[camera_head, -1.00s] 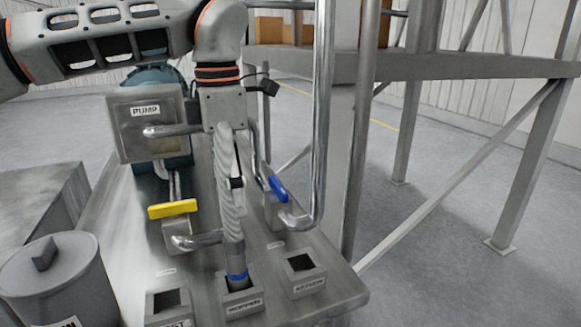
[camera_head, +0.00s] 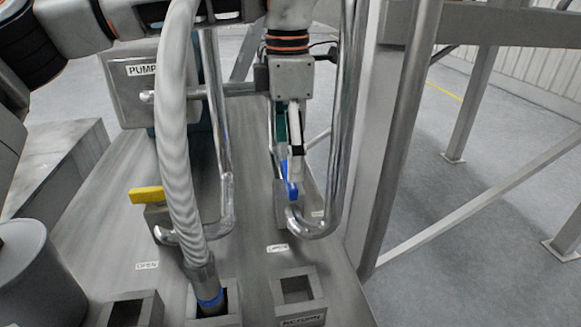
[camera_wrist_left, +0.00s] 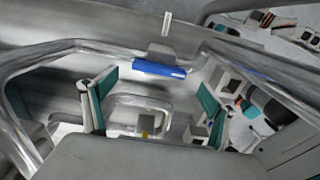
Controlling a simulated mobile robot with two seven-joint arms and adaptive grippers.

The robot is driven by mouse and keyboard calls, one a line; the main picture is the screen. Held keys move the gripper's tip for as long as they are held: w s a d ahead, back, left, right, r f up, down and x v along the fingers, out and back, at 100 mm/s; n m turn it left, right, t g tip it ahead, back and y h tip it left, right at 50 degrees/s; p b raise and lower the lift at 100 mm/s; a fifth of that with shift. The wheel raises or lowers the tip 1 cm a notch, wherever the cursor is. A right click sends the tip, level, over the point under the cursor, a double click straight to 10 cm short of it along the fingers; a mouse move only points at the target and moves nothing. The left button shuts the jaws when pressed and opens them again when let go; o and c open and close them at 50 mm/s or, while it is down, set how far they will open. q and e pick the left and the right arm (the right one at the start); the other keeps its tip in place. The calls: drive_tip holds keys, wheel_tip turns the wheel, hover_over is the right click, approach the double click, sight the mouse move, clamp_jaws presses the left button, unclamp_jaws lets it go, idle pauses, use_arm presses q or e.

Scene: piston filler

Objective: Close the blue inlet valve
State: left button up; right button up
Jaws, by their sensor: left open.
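The blue inlet valve handle (camera_head: 289,184) sits on a short valve body on the right metal pipe, beside the pipe's lower bend. It tilts steeply in the head view. In the left wrist view the blue handle (camera_wrist_left: 160,69) lies nearly crosswise, beyond and between the two teal-padded fingers. My left gripper (camera_head: 289,158) points down just above the handle, its tips close to the handle's upper end. In the wrist view the left gripper (camera_wrist_left: 158,82) is open, with a clear gap between its fingers. Contact with the handle cannot be told. My right gripper is out of view.
A ribbed hose (camera_head: 178,140) runs down in front into a socket, left of the gripper. A yellow valve handle (camera_head: 147,194) is further left. The pump box (camera_head: 150,90) stands behind. Bright vertical pipes flank the gripper closely. An empty square socket (camera_head: 297,290) is in front.

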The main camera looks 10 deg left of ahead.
use_arm(q)
wheel_tip(320, 180, down, 4)
drive_tip(key=shift+r, duration=0.2)
drive_tip(key=shift+f, duration=0.35)
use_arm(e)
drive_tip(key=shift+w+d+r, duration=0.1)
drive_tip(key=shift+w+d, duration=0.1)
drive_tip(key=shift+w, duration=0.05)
use_arm(q)
drive_tip(key=shift+c, duration=0.3)
drive_tip(key=c, duration=1)
drive_tip(key=shift+c, duration=0.2)
